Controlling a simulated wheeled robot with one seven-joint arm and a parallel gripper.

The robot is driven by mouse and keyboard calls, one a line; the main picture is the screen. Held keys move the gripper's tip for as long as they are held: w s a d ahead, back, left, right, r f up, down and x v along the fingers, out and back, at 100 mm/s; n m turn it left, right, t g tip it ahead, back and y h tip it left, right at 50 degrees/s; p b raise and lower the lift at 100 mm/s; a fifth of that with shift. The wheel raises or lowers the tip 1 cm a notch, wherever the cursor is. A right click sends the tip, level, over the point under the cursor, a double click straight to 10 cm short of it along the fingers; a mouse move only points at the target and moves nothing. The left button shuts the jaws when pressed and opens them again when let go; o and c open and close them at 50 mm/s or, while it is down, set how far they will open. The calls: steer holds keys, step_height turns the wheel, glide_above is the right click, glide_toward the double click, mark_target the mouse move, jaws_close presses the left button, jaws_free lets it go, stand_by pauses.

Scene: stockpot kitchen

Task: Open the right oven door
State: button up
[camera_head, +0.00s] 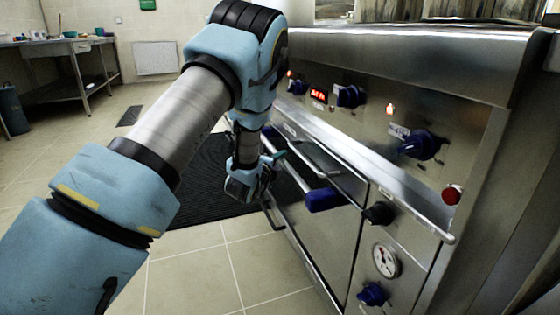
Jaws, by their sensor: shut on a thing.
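The steel oven stands on the right, seen at a steep angle. Its oven door (322,237) is the front panel below the long steel rail. A blue grip (325,199) sits on a bar at the door's upper right. My gripper (257,196) is at the door's far left edge, pointing down. It is shut on what looks like the dark handle (272,215) there. The fingertips are small and dark, so the exact contact is hard to see. I cannot tell whether the door stands ajar.
Blue knobs (419,145) and a red button (451,194) line the control panel above the steel rail (375,178). A gauge (385,260) is at the lower right. A black floor mat (205,190) lies beyond my gripper.

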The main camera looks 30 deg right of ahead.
jaws_close()
steer(key=shift+a+f, duration=0.1)
steer(key=shift+f, duration=0.05)
stand_by(0.8)
